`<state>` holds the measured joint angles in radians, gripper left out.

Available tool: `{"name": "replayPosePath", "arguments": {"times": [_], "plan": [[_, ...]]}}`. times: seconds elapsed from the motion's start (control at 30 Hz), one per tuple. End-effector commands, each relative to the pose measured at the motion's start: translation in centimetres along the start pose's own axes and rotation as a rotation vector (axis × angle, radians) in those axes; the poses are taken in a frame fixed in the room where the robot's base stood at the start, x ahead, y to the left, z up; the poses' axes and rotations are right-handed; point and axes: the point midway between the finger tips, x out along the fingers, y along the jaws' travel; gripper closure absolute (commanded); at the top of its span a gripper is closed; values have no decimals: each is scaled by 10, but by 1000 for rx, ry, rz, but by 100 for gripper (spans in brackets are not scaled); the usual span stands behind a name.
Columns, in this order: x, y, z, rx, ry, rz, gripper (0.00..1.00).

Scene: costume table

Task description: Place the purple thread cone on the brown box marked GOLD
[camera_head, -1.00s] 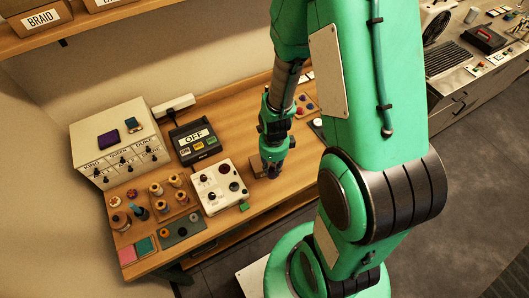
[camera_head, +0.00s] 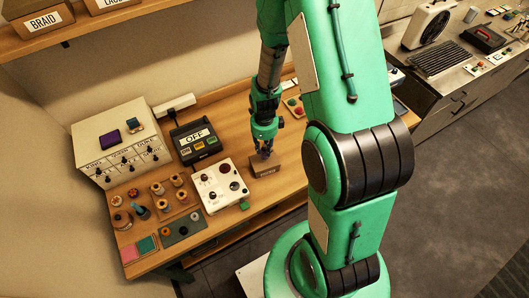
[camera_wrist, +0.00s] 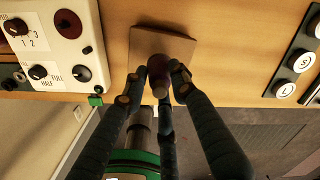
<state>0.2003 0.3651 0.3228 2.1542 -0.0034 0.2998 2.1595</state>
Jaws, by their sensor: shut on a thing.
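My gripper (camera_head: 265,153) points down over the right part of the table, its fingers closed around a dark purple thread cone. The cone (camera_wrist: 158,66) shows between the fingertips in the wrist view, its color dim; in the head view the fingers mostly hide it. A small brown box (camera_head: 264,170) stands on the table directly at the fingertips. In the wrist view the box (camera_wrist: 150,42) lies just behind the cone. Its marking is too small to read. I cannot tell whether the cone touches the box.
A white control panel with knobs (camera_head: 220,187) stands just left of the box. A button panel (camera_head: 293,106) lies behind to the right. Bare wood surrounds the box.

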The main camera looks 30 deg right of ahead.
Motion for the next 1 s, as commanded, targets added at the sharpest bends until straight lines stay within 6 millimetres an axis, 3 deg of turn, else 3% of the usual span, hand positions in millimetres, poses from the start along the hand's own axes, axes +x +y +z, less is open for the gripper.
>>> {"name": "replayPosePath", "arguments": {"times": [0.23,0.6,1.0], "plan": [[5,1,0,0,1,2,97],[32,0,0,0,1,1,97],[36,0,0,0,0,0,97]]}}
